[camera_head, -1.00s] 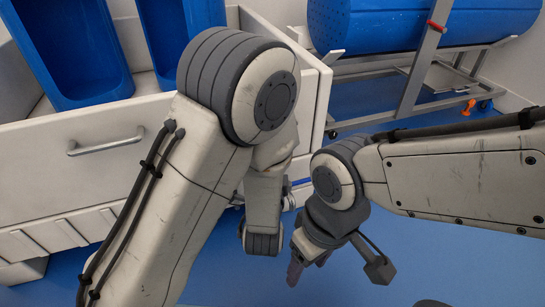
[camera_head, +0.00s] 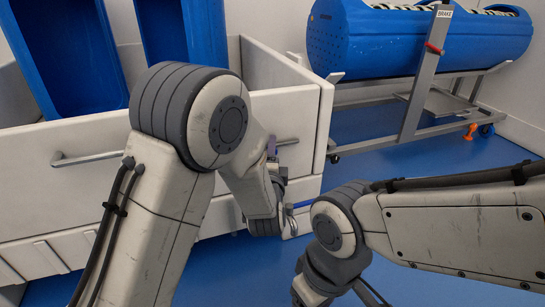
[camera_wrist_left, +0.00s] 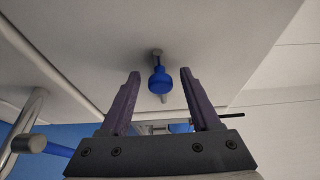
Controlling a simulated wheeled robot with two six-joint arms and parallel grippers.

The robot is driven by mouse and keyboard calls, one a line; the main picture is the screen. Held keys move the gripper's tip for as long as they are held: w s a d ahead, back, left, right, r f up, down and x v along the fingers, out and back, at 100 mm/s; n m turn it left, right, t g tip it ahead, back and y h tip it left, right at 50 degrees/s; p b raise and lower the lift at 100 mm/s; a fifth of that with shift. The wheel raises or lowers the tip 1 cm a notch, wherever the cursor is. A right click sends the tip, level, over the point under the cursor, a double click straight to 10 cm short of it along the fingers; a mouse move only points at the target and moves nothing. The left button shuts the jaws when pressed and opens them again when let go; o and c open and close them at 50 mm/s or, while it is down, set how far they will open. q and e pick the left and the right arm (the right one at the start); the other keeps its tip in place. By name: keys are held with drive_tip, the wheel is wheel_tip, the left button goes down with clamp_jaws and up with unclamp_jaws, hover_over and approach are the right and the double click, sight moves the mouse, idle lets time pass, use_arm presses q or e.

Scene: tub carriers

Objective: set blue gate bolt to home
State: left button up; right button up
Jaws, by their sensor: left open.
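The blue gate bolt (camera_wrist_left: 158,82) shows in the left wrist view as a blue knob on a metal pin against a pale panel. My left gripper (camera_wrist_left: 160,73) is open, with its purple fingers on either side of the knob. I see a gap between each finger and the knob; I cannot tell how deep the knob sits between them.
Two blue tubs (camera_head: 190,50) stand in the white carrier. A metal handle (camera_wrist_left: 28,128) lies left of the left gripper in the wrist view. A blue drum (camera_head: 420,42) rests on a grey trolley with a red brake lever (camera_head: 433,48). Blue floor is clear between.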

use_arm(q)
drive_tip(key=shift+w, duration=0.1)
clamp_jaws()
idle(1.4)
